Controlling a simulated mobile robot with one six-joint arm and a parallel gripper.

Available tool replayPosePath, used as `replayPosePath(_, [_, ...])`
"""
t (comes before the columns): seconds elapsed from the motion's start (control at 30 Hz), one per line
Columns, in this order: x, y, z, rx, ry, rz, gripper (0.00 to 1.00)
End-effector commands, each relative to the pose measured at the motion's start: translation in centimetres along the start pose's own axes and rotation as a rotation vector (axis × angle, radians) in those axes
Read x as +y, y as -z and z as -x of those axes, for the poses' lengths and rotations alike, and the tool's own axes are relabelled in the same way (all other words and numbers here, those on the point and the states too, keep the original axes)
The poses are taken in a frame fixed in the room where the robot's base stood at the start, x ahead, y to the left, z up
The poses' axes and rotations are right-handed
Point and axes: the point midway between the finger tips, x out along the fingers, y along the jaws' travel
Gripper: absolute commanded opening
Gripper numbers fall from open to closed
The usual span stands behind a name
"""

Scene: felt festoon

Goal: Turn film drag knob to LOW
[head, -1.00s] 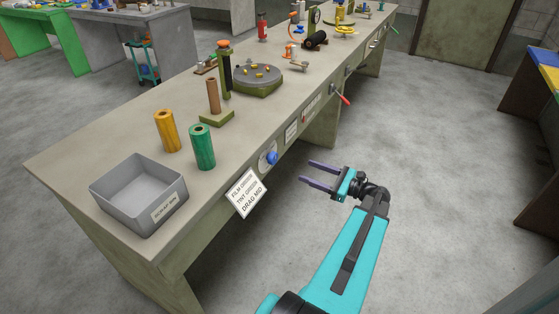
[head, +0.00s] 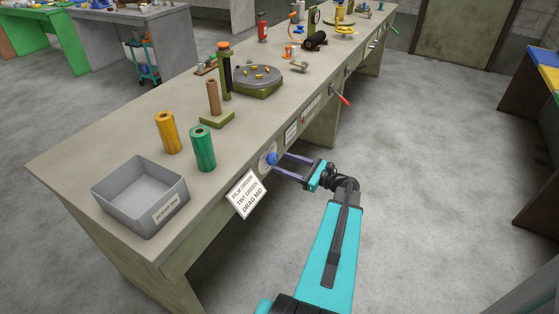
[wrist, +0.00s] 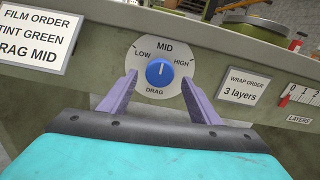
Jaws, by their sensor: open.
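The film drag knob is a blue dial (wrist: 160,71) on a round white plate (wrist: 140,55) on the bench's front face. The plate reads LOW at left, MID at top, HIGH at right and DRAG below. The knob's white pointer line is near MID. In the head view the knob (head: 271,158) is small, near my fingertips. My gripper (wrist: 160,88) is open, with one purple finger on each side of the knob's lower part. I cannot tell whether the fingers touch it.
A sign (wrist: 35,30) left of the dial reads film order, tint green, drag mid. A label (wrist: 243,86) at right reads wrap order, 3 layers, beside a layers scale (wrist: 300,95). Green (head: 203,149) and yellow rolls (head: 167,133) and a grey bin (head: 140,195) stand on the bench.

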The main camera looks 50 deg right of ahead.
Motion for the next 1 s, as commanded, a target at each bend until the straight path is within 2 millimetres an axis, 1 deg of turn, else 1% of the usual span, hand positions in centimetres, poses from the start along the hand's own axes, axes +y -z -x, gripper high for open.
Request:
replayPosePath(0.1, [0.0,-0.1,-1.6,-0.001,-0.002,0.000,0.57])
replayPosePath(0.3, [0.0,0.0,-3.1,-0.001,-0.001,-0.001,0.57])
replayPosePath(0.43, [0.0,0.0,-3.5,0.000,0.000,-0.001,0.57])
replayPosePath(0.7, [0.0,0.0,-3.5,0.000,0.001,-0.001,0.57])
replayPosePath(0.77, [0.0,0.0,-3.5,0.000,0.000,-0.001,0.48])
replayPosePath(0.8, [0.0,0.0,-3.5,0.000,0.000,-0.001,0.42])
replayPosePath(0.93, [0.0,0.0,-3.5,0.000,0.001,-0.001,0.20])
replayPosePath(0.97, [0.0,0.0,-3.5,0.000,0.001,-0.001,0.16])
replayPosePath(1.0, [-0.7,0.1,-3.3,-0.001,0.002,0.000,0.16])
